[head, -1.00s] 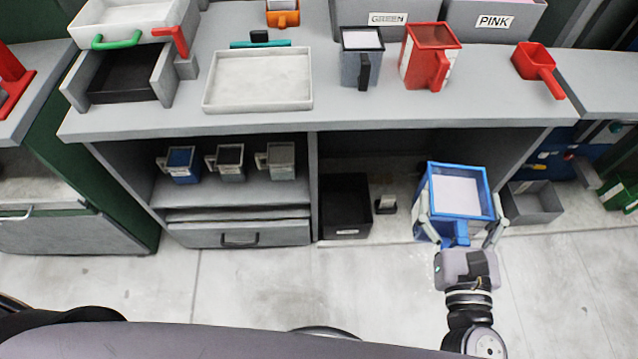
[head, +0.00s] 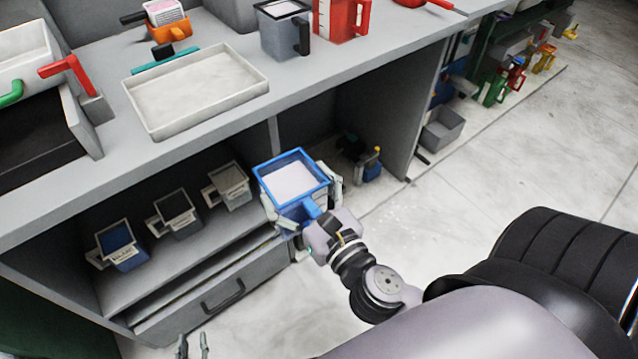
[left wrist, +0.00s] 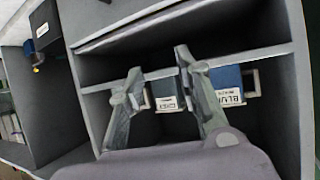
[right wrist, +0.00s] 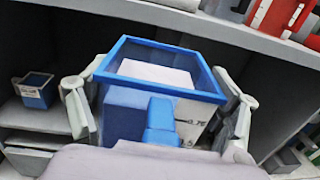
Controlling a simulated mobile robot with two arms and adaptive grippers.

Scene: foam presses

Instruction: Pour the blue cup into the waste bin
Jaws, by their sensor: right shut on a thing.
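The blue cup (head: 285,208) is a large square cup with a blue rim and pale contents inside. My right gripper (head: 302,193) is shut around its sides, holding it upright in front of the lower shelves. The right wrist view shows the cup (right wrist: 125,112) between both fingers, its handle towards me. My left gripper (head: 193,345) shows only its fingertips at the bottom edge. In the left wrist view its fingers (left wrist: 158,70) are apart and empty, facing the shelf. A dark box (left wrist: 44,24) with a label, possibly the waste bin, stands at upper left there.
Small blue, dark and grey cups (head: 121,246) stand on the lower shelf left of the held cup. A white tray (head: 200,90), a grey cup (head: 284,32) and a red cup (head: 340,15) are on the counter above.

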